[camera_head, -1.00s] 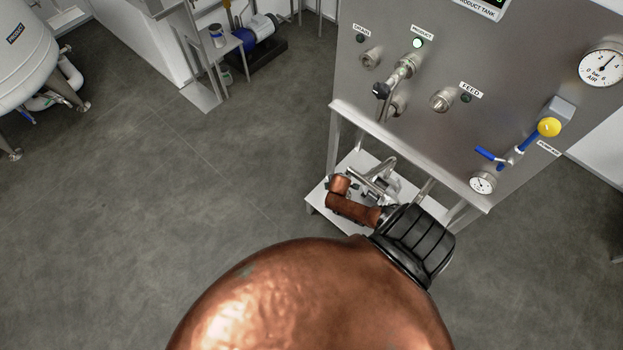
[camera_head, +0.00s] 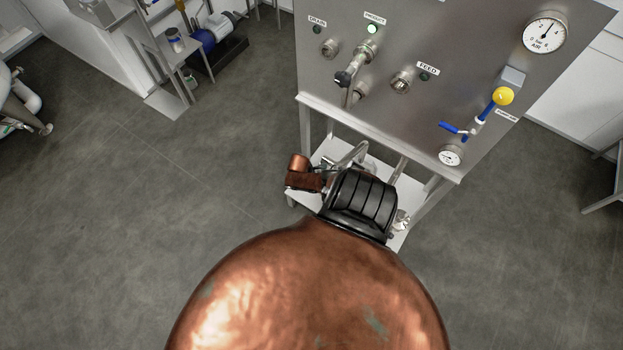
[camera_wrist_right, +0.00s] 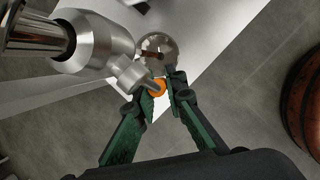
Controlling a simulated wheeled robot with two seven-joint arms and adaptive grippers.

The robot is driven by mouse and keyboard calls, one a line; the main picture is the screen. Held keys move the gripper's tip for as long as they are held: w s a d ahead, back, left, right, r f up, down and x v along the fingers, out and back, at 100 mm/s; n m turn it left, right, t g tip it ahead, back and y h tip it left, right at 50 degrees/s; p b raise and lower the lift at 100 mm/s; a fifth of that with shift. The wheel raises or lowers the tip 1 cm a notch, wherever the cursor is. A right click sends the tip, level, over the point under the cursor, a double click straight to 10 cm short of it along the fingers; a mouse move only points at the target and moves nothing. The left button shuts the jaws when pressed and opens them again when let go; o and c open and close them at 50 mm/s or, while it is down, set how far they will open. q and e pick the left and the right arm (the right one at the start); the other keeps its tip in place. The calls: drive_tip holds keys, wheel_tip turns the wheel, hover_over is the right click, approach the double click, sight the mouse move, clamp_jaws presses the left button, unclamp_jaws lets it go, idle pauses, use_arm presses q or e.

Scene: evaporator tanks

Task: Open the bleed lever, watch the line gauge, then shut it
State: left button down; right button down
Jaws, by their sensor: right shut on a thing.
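In the right wrist view, my right gripper (camera_wrist_right: 162,92) has dark green fingers closed around a small orange piece (camera_wrist_right: 157,87). It adjoins a grey metal fitting (camera_wrist_right: 127,75) on a pipe; I cannot tell for sure that it is the bleed lever. In the head view, a steel panel (camera_head: 420,45) carries a small dial gauge (camera_head: 450,156) beside a blue lever (camera_head: 454,129); its reading is too small to make out. My right arm hides the right gripper in the head view. My left gripper is not in view.
The panel also has a larger air gauge (camera_head: 544,33), a yellow-knobbed blue handle (camera_head: 502,96), a product valve (camera_head: 353,69) and a feed port (camera_head: 401,82). A white lower shelf (camera_head: 329,150) stands beneath. Grey floor (camera_head: 150,230) lies open at the left.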

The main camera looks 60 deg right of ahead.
drive_tip(key=shift+a+f, duration=0.1)
drive_tip(key=c, duration=2)
unclamp_jaws()
drive_tip(key=shift+o, duration=0.2)
drive_tip(key=v, duration=1.2)
